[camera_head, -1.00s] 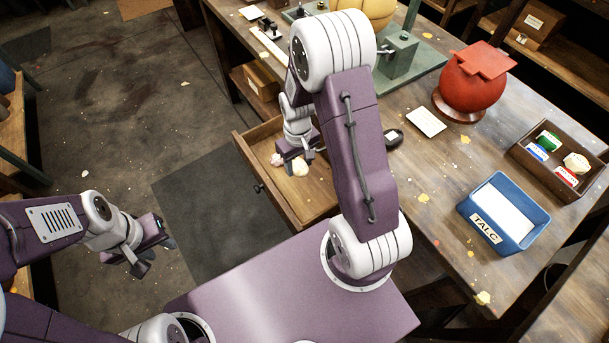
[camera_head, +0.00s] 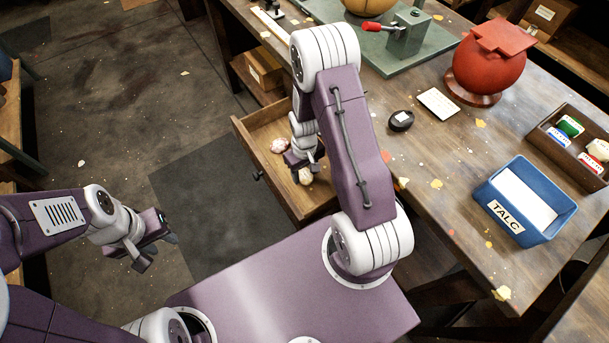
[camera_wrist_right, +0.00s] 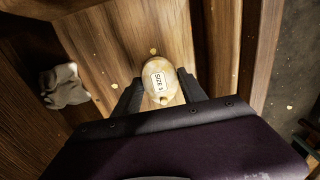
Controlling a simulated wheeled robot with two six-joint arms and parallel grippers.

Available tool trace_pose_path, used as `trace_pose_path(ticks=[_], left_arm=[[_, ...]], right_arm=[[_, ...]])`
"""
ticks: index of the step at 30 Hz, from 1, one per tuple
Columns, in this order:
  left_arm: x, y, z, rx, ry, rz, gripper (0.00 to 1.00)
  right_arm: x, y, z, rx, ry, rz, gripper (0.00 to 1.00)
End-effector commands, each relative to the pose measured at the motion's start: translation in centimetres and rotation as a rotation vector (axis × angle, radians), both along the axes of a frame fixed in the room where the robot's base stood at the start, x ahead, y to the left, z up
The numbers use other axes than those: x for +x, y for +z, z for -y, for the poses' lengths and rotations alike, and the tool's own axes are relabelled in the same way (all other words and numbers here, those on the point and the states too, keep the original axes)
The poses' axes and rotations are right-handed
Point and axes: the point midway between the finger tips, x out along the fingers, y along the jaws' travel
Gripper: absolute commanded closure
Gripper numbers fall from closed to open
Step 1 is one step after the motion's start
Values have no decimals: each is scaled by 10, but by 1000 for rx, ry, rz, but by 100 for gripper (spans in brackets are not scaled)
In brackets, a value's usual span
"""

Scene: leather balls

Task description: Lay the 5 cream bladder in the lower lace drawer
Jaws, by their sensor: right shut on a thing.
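The cream bladder (camera_wrist_right: 160,82), a rounded thing with a "SIZE 5" label, is between the fingers of my right gripper (camera_wrist_right: 160,97), which is shut on it. In the head view the bladder (camera_head: 306,176) shows just below the right gripper (camera_head: 304,164), within the open drawer (camera_head: 246,139). The drawer has a bare wooden floor (camera_wrist_right: 120,40); I cannot tell whether the bladder touches it. My left gripper (camera_head: 158,248) is open and empty above the floor at the left.
A crumpled pale thing (camera_wrist_right: 64,86) lies in the drawer, near its left wall in the wrist view. On the table stand a red ball on a stand (camera_head: 488,66), a blue TALC box (camera_head: 553,222), a brown tray (camera_head: 546,139), a white card (camera_head: 438,103) and a green press (camera_head: 408,40).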

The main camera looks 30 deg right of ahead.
Motion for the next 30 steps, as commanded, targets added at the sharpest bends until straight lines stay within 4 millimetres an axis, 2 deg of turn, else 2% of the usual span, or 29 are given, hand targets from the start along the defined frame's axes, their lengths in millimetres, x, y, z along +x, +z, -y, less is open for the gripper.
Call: trace_pose_path(ticks=[1, 3, 13, 14, 16, 25, 28, 30], left_arm=[[0, -6, 0, 0, 0, 0, 64], [0, -7, 0, 0, 0, 0, 64], [0, -8, 0, 0, 0, 0, 64], [0, -8, 0, 0, 0, 0, 64], [0, -8, 0, 0, 0, 0, 64], [0, -7, 0, 0, 0, 0, 64], [0, -2, 0, 0, 0, 0, 64], [0, 4, 0, 0, 0, 0, 64]], right_arm=[[-1, -13, 0, 1, 0, -3, 93], [0, -21, 0, 0, 0, -1, 93], [0, -23, 0, 0, 0, 0, 93], [0, -23, 0, 0, 0, 0, 48], [0, -22, 0, 0, 0, 0, 29], [0, -21, 0, 0, 0, 0, 29], [1, -10, 0, -1, 0, 3, 29], [1, 6, 0, -1, 0, 4, 29]])
